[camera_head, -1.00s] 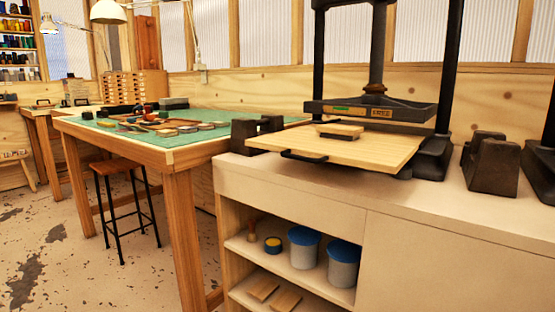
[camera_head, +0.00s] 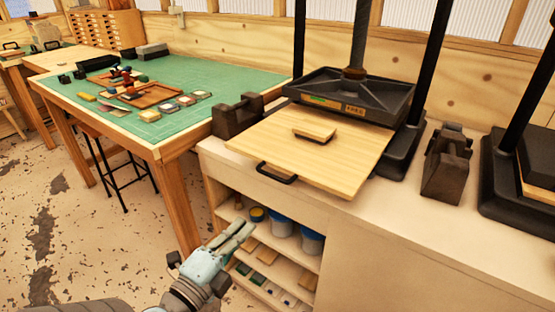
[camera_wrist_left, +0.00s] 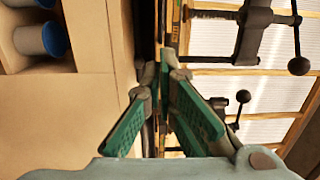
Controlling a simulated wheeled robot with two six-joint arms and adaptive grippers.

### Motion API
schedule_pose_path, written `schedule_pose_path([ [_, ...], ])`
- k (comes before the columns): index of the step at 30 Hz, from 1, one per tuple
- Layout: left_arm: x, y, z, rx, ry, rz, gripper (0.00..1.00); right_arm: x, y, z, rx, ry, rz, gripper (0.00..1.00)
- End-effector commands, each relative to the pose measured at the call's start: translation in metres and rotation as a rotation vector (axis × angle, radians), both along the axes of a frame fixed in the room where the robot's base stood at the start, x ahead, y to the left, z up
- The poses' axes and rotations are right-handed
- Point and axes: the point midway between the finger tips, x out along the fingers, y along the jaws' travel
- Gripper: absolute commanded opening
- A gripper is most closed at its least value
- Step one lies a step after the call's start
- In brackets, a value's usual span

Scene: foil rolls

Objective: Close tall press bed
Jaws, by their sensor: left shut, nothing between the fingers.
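The tall press (camera_head: 345,97) stands on the counter with a black platen and screw. Its pale wooden bed (camera_head: 335,165) is slid out towards me, past the counter's front edge. A small wooden block (camera_head: 314,128) lies on the bed. A black handle (camera_head: 276,172) is on the bed's front edge. My left gripper (camera_head: 245,230) is shut and empty, below and left of the handle, in front of the shelves, apart from the bed. Its green-padded fingers also show in the left wrist view (camera_wrist_left: 163,85). My right gripper is not in view.
A dark metal block (camera_head: 237,116) sits left of the bed and another (camera_head: 447,163) right of the press. A second press (camera_head: 520,175) stands far right. Open shelves (camera_head: 232,216) hold blue-lidded tubs. A green-topped table (camera_head: 210,82) stands left.

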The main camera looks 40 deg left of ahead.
Motion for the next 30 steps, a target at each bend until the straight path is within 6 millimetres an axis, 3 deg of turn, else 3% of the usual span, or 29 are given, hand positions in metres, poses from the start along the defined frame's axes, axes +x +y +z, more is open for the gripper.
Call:
schedule_pose_path([
  [1, 0.001, -0.003, 0.008, 0.017, -0.007, -0.017, 0.0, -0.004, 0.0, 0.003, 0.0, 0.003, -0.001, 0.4],
  [5, 0.014, -0.004, 0.005, 0.025, -0.015, -0.024, 0.0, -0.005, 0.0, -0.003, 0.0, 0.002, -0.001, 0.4],
  [21, 0.121, 0.007, 0.012, 0.017, -0.015, -0.019, 0.0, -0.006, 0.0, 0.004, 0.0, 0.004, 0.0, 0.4],
  [30, 0.139, 0.008, 0.011, 0.02, -0.01, -0.021, 0.0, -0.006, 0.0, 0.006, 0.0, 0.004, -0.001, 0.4],
])
